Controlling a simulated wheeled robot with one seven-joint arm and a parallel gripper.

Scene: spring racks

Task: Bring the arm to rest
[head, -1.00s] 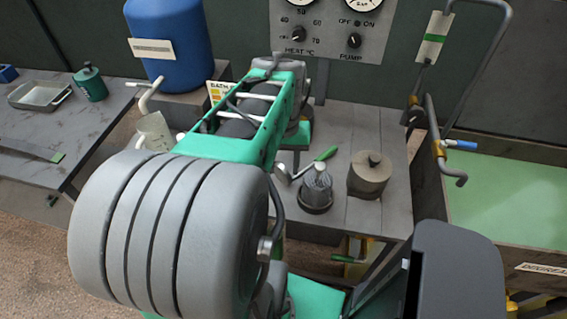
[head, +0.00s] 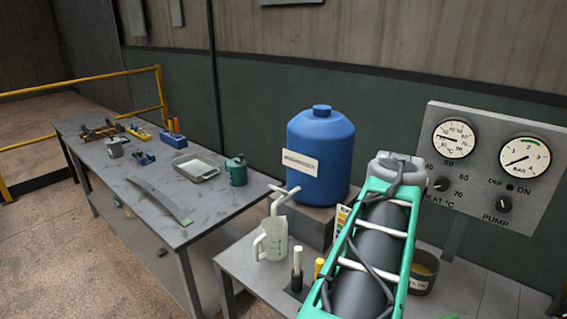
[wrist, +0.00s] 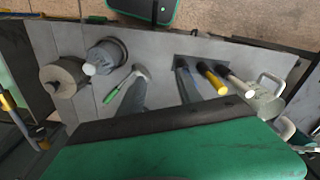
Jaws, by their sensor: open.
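My gripper (wrist: 160,78) shows in the wrist view as two grey fingers set apart, with nothing between their tips. It is above the grey bench (wrist: 88,108). A green-handled tool (wrist: 112,94) lies by the left finger, partly hidden by it. A yellow-handled tool (wrist: 210,77) and a white-handled tool (wrist: 236,82) stand by the right finger. In the head view my green arm link rises at the lower right; the gripper itself is not seen there.
A tan cylinder (wrist: 62,80) and a dark pot (wrist: 107,55) stand on the bench. A measuring jug (head: 271,240), a blue tank (head: 320,155) and a gauge panel (head: 485,170) stand around my arm. A second table (head: 140,195) is at the left, with open floor before it.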

